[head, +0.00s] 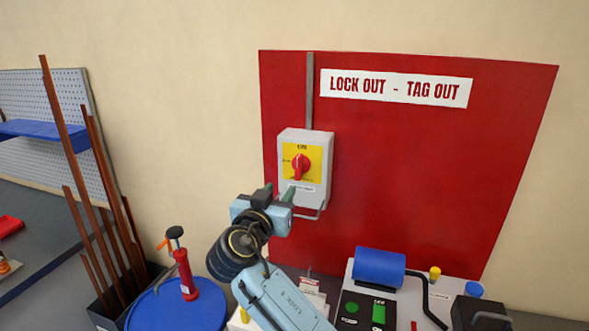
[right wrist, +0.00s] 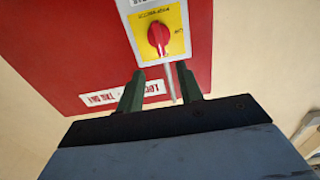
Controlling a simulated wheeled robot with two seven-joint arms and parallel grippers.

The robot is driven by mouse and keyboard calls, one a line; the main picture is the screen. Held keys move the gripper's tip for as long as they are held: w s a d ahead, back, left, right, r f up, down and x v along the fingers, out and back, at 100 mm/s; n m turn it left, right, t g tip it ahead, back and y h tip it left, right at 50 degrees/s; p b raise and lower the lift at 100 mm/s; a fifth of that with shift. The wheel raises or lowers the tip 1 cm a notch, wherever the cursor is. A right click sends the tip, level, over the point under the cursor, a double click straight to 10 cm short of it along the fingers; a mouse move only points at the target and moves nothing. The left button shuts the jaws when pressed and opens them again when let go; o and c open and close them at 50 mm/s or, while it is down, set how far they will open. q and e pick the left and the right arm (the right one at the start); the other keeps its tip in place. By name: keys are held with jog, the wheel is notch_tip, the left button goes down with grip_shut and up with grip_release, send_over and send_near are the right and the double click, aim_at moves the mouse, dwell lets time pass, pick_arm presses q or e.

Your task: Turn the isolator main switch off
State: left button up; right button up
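The isolator main switch is a grey box (head: 314,148) with a yellow plate and a red rotary knob (head: 301,165), mounted on a red wall board. The knob points roughly upright, towards the "ON" lettering. My right gripper (head: 278,192) is in front of the lower part of the box, below the knob. In the right wrist view its two green fingers (right wrist: 156,88) stand apart with nothing between them, and the red knob (right wrist: 158,36) lies beyond the fingertips. The fingers look clear of the knob. My left gripper is not in view.
The red board (head: 430,170) carries a "LOCK OUT - TAG OUT" sign (head: 396,88). Space before the board is open.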

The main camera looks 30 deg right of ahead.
aim_at(297, 168)
jog(key=p+x, duration=0.3)
jog(key=x, duration=0.9)
jog(key=shift+s, duration=0.15)
jog(key=shift+w+d+p, duration=0.35)
jog(key=shift+w+d, duration=0.05)
jog(key=shift+d, duration=0.1)
jog(key=shift+c, duration=0.2)
grip_shut()
